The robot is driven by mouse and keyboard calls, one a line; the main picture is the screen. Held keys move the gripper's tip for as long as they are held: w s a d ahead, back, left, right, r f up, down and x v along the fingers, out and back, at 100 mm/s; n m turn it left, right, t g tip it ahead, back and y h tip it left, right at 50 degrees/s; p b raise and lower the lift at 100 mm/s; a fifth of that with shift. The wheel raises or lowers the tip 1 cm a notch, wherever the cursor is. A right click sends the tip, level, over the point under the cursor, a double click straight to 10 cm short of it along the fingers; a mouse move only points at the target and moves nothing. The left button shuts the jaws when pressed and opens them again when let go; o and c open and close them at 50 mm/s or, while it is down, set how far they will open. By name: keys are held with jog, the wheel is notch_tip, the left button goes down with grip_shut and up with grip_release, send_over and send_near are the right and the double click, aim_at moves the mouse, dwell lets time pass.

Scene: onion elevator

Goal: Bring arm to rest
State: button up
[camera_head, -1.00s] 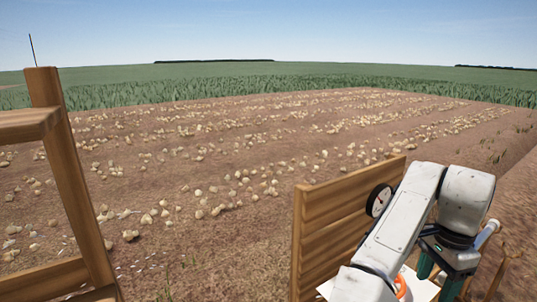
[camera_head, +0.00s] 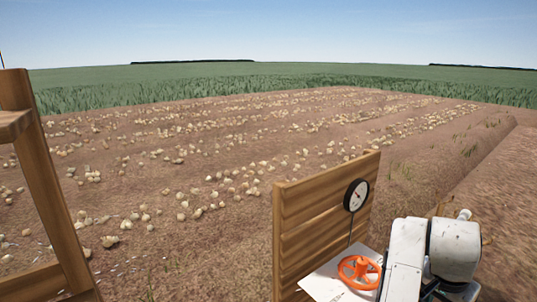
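My white arm (camera_head: 408,260) shows at the bottom right of the head view, folded low with its rounded joint (camera_head: 453,248) toward the right. My gripper is mostly hidden behind the arm or below the picture edge, and its fingers cannot be made out. An orange handwheel (camera_head: 359,272) sits on a white panel (camera_head: 325,284) just left of the arm. A round black-rimmed gauge (camera_head: 356,195) is fixed near the wooden board above the wheel.
A wooden board (camera_head: 310,222) stands upright left of the wheel. A wooden frame (camera_head: 46,190) rises at the far left. Open soil with rows of onions (camera_head: 225,190) lies beyond, with a green crop strip (camera_head: 280,86) behind.

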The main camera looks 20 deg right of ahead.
jog(key=s+a+f+n+y, duration=0.3)
jog(key=s+a+f+n, duration=1.1)
jog(key=s+a+f, duration=0.4)
jog(key=s+a, duration=0.2)
jog(key=shift+s+f+n+t, duration=0.2)
jog(key=shift+s+n+t, duration=0.1)
jog(key=shift+s, duration=0.1)
dwell(3.0)
